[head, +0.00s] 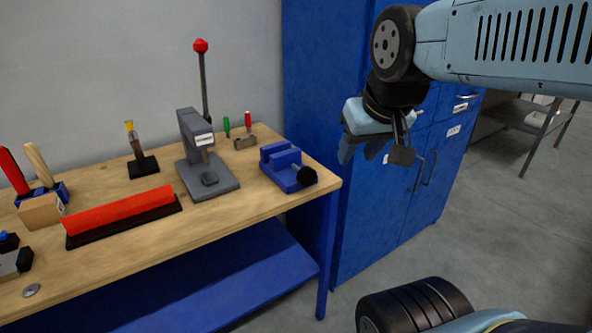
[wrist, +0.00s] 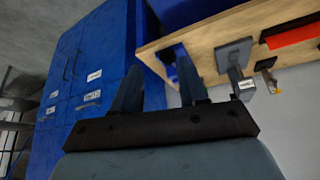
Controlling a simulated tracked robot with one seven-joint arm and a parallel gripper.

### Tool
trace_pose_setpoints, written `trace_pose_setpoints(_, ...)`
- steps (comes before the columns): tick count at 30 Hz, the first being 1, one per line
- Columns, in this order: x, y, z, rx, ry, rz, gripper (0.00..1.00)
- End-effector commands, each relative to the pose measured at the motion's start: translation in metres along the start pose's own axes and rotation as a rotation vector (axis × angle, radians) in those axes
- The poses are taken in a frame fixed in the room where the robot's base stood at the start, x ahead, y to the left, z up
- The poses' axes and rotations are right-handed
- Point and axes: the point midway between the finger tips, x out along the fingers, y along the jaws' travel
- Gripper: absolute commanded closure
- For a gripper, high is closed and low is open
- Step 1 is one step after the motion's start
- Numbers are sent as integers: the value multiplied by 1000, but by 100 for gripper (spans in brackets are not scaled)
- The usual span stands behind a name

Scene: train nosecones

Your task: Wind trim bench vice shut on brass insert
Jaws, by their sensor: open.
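The blue bench vice (head: 287,166) sits near the right end of the wooden bench in the head view, with a round black knob (head: 306,176) at its front right. A gap between its jaws is hard to judge, and I cannot make out a brass insert there. My gripper (head: 359,153) is in the air to the right of the vice, beyond the bench end and in front of the blue cabinet. In the wrist view its two fingers (wrist: 158,82) are apart with nothing between them.
The wooden bench (head: 120,223) carries a grey lever press (head: 205,165) left of the vice, with a tall red-knobbed lever, and a long red block (head: 120,210). Green and red-handled tools (head: 247,130) stand behind the vice. A tall blue cabinet (head: 325,80) stands beside the bench.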

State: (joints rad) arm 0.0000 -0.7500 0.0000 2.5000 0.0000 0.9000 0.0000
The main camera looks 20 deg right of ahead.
Motion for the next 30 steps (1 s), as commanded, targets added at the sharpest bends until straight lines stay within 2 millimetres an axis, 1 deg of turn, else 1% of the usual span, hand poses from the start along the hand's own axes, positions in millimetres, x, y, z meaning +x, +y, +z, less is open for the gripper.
trace_pose_setpoints(3, 0, 0, 0, 0, 0, 0, 57)
trace_pose_setpoints(6, 0, 0, -1, 4, -2, 2, 51)
trace_pose_setpoints(8, 1, 0, -4, 14, -7, 8, 51)
trace_pose_setpoints(11, 5, -4, -13, 56, -28, 30, 51)
trace_pose_setpoints(14, 13, -8, -30, 132, -63, 67, 51)
trace_pose_setpoints(17, 25, -11, -49, 227, -103, 109, 51)
trace_pose_setpoints(23, 56, -16, -88, 423, -175, 183, 51)
trace_pose_setpoints(30, 104, -19, -130, 660, -255, 248, 51)
